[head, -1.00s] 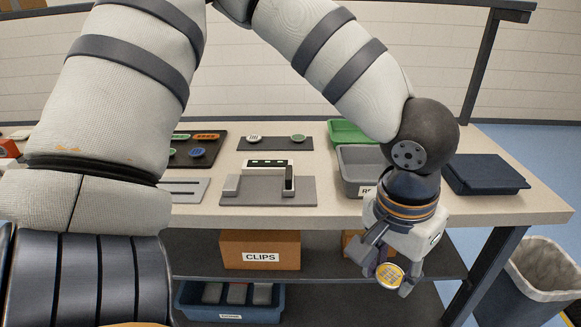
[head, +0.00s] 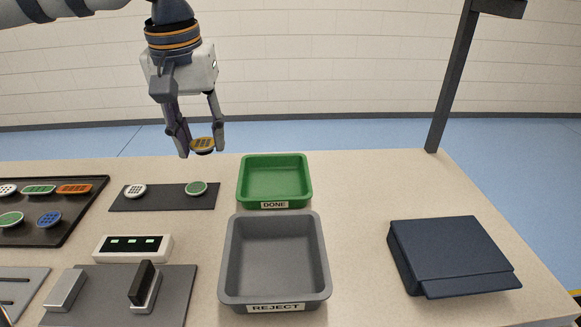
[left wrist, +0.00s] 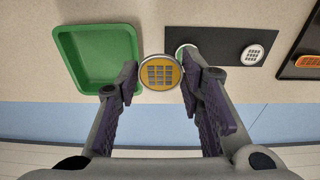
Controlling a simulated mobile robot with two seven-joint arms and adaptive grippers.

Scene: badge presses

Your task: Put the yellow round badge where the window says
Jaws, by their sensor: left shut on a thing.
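My left gripper (head: 202,149) is shut on the yellow round badge (head: 203,144), which has a grid pattern on its face. It holds the badge in the air by the table's far edge, left of the green DONE tray (head: 307,190). The left wrist view shows the badge (left wrist: 160,73) between the two fingertips, beside the green tray (left wrist: 68,42). The window (head: 131,243) is a white box with a dark display showing three green marks. The grey REJECT tray (head: 320,255) stands in front of the DONE tray. Both trays look empty. My right gripper is not in view.
A dark mat (head: 165,203) holds a white and a green round badge. A black tray (head: 75,226) with several badges is at left. The press (head: 178,300) stands front left. A dark blue flat case (head: 445,250) lies at right, with clear table around it.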

